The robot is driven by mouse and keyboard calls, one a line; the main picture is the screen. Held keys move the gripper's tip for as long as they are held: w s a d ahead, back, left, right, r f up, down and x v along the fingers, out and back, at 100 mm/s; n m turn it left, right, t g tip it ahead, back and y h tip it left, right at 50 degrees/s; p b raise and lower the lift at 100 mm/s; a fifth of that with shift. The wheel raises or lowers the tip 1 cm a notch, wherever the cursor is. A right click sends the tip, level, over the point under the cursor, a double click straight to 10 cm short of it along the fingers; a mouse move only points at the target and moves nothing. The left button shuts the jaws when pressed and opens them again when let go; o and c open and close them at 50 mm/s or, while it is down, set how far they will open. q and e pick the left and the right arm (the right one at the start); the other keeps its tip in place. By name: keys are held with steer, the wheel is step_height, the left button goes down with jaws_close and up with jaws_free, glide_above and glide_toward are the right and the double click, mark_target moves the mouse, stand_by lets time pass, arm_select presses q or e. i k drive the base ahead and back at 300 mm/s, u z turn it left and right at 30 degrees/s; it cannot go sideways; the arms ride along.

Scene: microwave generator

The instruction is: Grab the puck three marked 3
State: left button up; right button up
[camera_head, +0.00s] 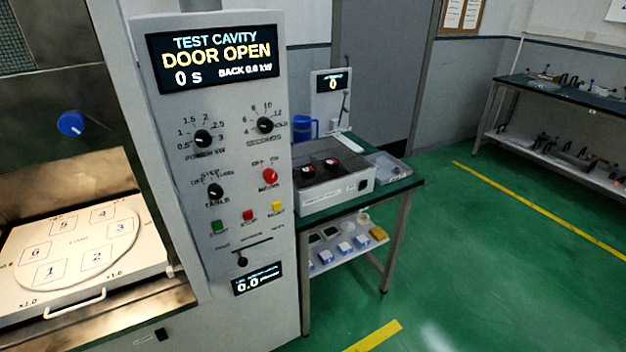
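I cannot pick out a puck marked 3 for certain. Two dark round things with red and white marks (319,165) sit in or on a pale box (335,190) on the side table; their marks are too small to read. Inside the open test cavity at left, a round plate (77,240) carries numbered squares 1 to 6. The square marked 3 (121,227) is at its right side and looks bare. Neither of my grippers is in view.
The control panel (225,130) reads DOOR OPEN and stands between cavity and side table (402,186). Green floor (480,260) is clear at right.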

mark_target(306, 171)
steer(key=k, duration=0.55)
steer(key=u, duration=0.65)
steer(key=i, duration=1.55)
steer(key=z, duration=0.25)
